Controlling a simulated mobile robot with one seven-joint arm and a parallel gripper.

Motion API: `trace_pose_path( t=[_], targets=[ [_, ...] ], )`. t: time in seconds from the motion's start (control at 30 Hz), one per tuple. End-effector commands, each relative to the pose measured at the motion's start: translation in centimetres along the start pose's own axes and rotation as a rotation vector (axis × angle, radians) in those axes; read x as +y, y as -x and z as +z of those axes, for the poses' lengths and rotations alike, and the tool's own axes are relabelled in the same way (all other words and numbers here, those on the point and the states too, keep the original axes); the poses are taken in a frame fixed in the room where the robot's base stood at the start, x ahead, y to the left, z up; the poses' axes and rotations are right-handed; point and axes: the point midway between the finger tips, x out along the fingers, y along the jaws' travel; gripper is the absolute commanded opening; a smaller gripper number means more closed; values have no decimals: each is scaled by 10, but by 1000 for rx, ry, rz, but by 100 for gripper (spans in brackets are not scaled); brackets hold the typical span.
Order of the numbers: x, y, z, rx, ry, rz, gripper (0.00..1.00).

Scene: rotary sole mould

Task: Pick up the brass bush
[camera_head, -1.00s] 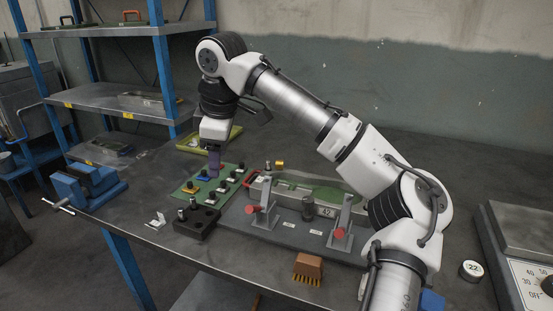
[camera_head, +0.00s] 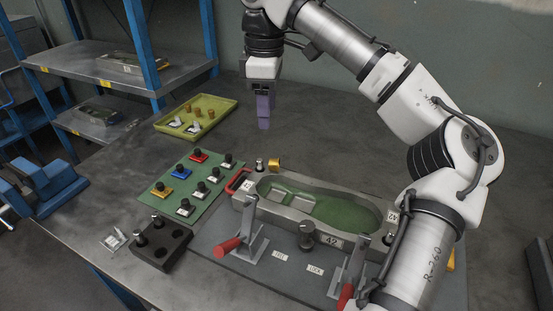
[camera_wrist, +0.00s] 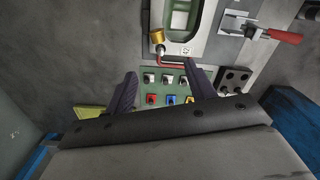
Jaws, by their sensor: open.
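The bush also shows in the wrist view (camera_wrist: 157,36), above the gap between the fingers and close to the mould's red handle. My gripper (camera_head: 264,126) is open and empty, pointing down above the bare table behind the bush and clear of it. In the wrist view the two purple-grey fingers (camera_wrist: 162,88) are spread apart. More small brass-coloured pieces (camera_head: 197,111) lie in the yellow-green tray (camera_head: 226,102).
A green board (camera_head: 172,211) with several coloured knobbed pieces lies left of the mould. A black block (camera_head: 160,249) with pins stands in front of it. Red-handled clamps (camera_head: 228,247) rise from the mould's grey base. The table behind the mould is clear.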

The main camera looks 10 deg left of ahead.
Motion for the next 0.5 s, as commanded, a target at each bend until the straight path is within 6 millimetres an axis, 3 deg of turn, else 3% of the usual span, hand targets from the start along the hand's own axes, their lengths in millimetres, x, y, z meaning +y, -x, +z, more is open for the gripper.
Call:
trace_pose_path(
  t=[0.03,0.2,0.5],
  targets=[
    [0,-14,0,4,3,-5,55],
    [0,-45,0,3,2,-3,55],
    [0,-71,1,1,-1,1,55]
  ],
)
